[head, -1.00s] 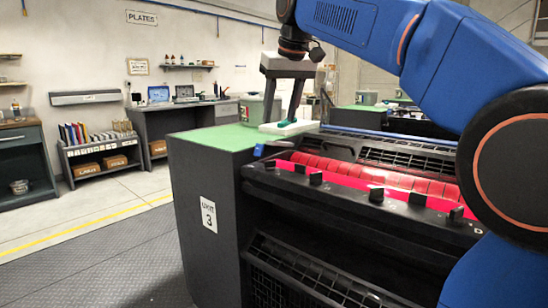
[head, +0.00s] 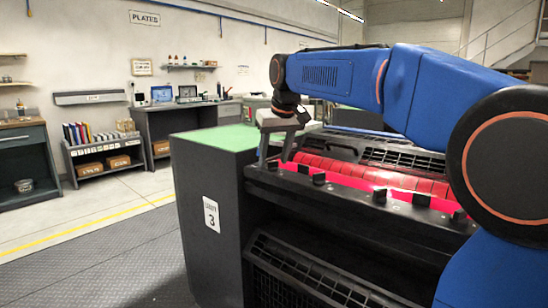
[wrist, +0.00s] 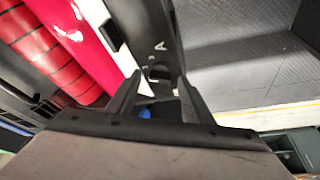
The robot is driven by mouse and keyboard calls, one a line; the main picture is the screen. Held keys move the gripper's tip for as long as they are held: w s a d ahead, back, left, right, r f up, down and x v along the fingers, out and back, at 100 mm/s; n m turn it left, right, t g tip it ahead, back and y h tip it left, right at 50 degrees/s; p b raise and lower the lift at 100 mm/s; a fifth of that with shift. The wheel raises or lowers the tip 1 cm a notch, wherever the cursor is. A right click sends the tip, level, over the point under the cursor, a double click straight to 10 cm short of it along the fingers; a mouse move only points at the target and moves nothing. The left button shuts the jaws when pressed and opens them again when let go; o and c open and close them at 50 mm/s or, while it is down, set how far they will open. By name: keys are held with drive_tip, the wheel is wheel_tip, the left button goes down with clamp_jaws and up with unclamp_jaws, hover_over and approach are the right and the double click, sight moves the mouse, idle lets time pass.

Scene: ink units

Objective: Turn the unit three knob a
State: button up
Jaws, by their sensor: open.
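Unit 3 (head: 212,215) is a dark machine with a red ink roller and a row of black knobs along its front rail. In the wrist view, a black knob (wrist: 158,72) sits beside the letter A (wrist: 159,47) on the dark rail. My gripper (head: 275,161) is open, fingers pointing down over the left end of this rail. In the wrist view, my gripper (wrist: 159,82) has its fingertips to either side of the knob; I cannot tell whether they touch it. In the head view, my gripper hides this knob.
Other black knobs (head: 319,179) stand further right along the rail. The red roller (head: 375,175) lies behind it. The green top (head: 218,138) of the unit's side cabinet is at left. Open floor (head: 110,240) lies left of the unit.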

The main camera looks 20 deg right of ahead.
drive_tip(key=shift+f, duration=0.1)
drive_tip(key=c, duration=1)
drive_tip(key=shift+c, duration=0.2)
drive_tip(key=shift+a+m, duration=0.1)
drive_tip(key=shift+m, duration=0.3)
drive_tip(key=m+h, duration=0.1)
drive_tip(key=m, duration=0.2)
drive_tip(key=shift+a+m+h, duration=0.2)
drive_tip(key=shift+m+h, duration=0.2)
drive_tip(key=m, duration=0.2)
drive_tip(key=m+g+h, duration=0.1)
drive_tip(key=m, duration=0.2)
drive_tip(key=shift+w+a+h, duration=0.1)
drive_tip(key=shift+w+h, duration=0.05)
drive_tip(key=shift+h, duration=0.15)
drive_tip(key=shift+m, duration=0.3)
drive_tip(key=o, duration=1)
